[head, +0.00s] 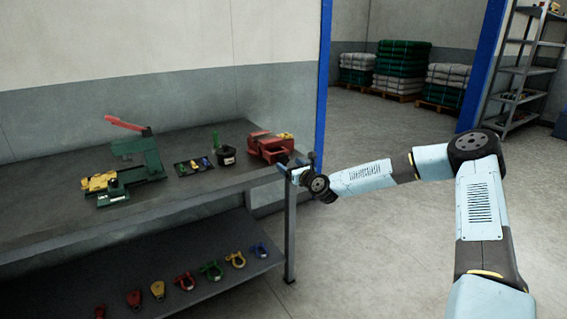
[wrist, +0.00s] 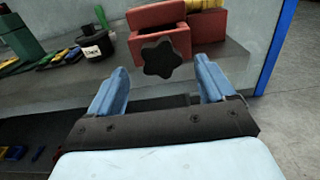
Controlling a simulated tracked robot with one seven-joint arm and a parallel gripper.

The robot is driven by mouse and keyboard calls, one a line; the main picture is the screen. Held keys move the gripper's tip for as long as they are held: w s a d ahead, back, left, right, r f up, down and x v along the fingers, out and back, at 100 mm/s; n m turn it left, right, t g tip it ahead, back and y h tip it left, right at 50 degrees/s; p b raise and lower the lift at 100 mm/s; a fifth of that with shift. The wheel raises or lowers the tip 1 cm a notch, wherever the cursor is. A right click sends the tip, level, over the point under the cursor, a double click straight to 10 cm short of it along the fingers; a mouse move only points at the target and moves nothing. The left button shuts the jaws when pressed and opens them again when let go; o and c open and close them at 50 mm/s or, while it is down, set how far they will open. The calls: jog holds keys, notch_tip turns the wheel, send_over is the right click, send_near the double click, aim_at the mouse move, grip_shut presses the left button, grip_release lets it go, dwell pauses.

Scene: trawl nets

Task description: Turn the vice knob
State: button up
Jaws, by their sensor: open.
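The red vice (head: 268,145) sits at the right end of the workbench top. In the wrist view the vice (wrist: 205,27) is at the top centre, and its black star-shaped knob (wrist: 161,60) faces me. My gripper (wrist: 159,77) is open, with one blue finger on each side of the knob as seen in the picture. Whether the fingers reach the knob's depth I cannot tell; no contact shows. In the head view my gripper (head: 294,168) is at the bench's right edge, just in front of the vice. The knob is not clear in the head view.
The bench top (head: 45,165) also holds a green machine with a red handle (head: 138,152), a small tray of items (head: 194,166) and a black pot (head: 226,155). A lower shelf (head: 215,283) bears several coloured shackles. The floor right of the bench is open, with stacked bales (head: 402,65) behind.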

aim_at(283, 161)
jog(key=shift+x, duration=2.05)
jog(key=c, duration=1)
jog(key=shift+a, duration=0.3)
jog(key=shift+d, duration=0.15)
jog(key=shift+c, duration=0.2)
